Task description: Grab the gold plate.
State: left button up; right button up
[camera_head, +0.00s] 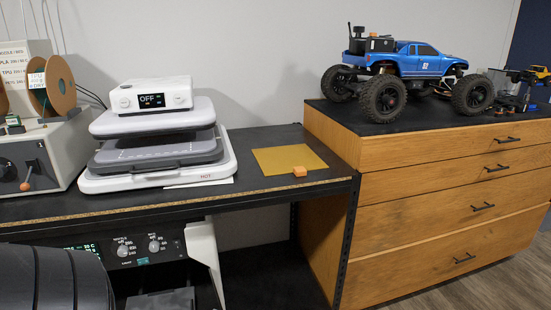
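The gold plate (279,158) is a thin, flat, square sheet. It lies on the black bench top, right of the white press and near the bench's right end. Neither of my grippers shows in the head view.
A white heat press (152,96) with an "OFF" display stands left of the plate. A wooden drawer cabinet (430,190), higher than the bench (255,193), borders it on the right. A blue RC truck (418,62) stands on top. Filament spools (60,84) are far left.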

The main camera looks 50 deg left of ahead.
aim_at(297, 160)
jog(key=i+l+u, duration=0.1)
jog(key=u, duration=0.35)
jog(key=i+l+u, duration=0.2)
jog(key=u, duration=0.3)
jog(key=i+l+u, duration=0.15)
jog(key=u, duration=0.3)
jog(key=i+l+u, duration=0.1)
jog(key=l+u, duration=0.5)
jog(key=u, duration=0.35)
